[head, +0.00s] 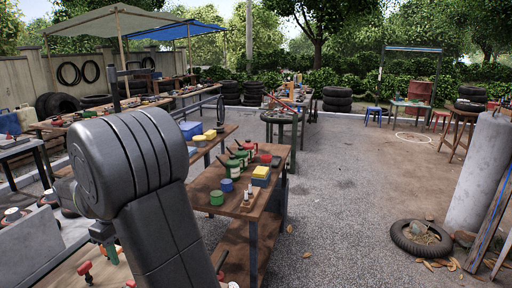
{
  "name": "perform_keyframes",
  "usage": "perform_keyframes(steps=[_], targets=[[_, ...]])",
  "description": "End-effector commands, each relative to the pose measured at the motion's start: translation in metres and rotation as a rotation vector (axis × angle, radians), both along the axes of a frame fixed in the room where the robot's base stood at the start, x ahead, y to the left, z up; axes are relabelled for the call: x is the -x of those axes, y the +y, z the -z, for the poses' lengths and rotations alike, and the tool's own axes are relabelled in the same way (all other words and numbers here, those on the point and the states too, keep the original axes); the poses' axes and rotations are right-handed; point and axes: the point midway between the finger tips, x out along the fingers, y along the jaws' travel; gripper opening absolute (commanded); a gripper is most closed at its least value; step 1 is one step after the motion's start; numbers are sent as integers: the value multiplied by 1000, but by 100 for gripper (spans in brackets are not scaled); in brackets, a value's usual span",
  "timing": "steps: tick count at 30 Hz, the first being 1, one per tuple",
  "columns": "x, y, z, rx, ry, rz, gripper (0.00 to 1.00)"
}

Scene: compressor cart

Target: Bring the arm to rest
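My arm (145,170) fills the left foreground of the head view as thick dark grey links, bent at a large rounded joint. It hides part of the benches behind it. I cannot make out my gripper's fingers, nor whether they hold anything. A small dark part (104,232) shows beside the arm at the lower left, and I cannot tell what it belongs to.
A wooden bench (232,206) with cans, jars and boxes stands just right of my arm. A lower-left surface carries red-topped items (85,268). A tire (421,238) lies by a grey pillar (480,175) at right. The gravel between (345,200) is mostly clear.

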Motion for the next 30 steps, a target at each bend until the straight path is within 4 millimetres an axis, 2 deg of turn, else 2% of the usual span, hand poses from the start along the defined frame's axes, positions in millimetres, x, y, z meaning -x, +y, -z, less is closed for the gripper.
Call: perform_keyframes(steps=[1,15,30], targets=[[1,-1,12,4,3,0,36],[1,-1,106,4,3,0,36],[0,0,104,0,0,411,36]])
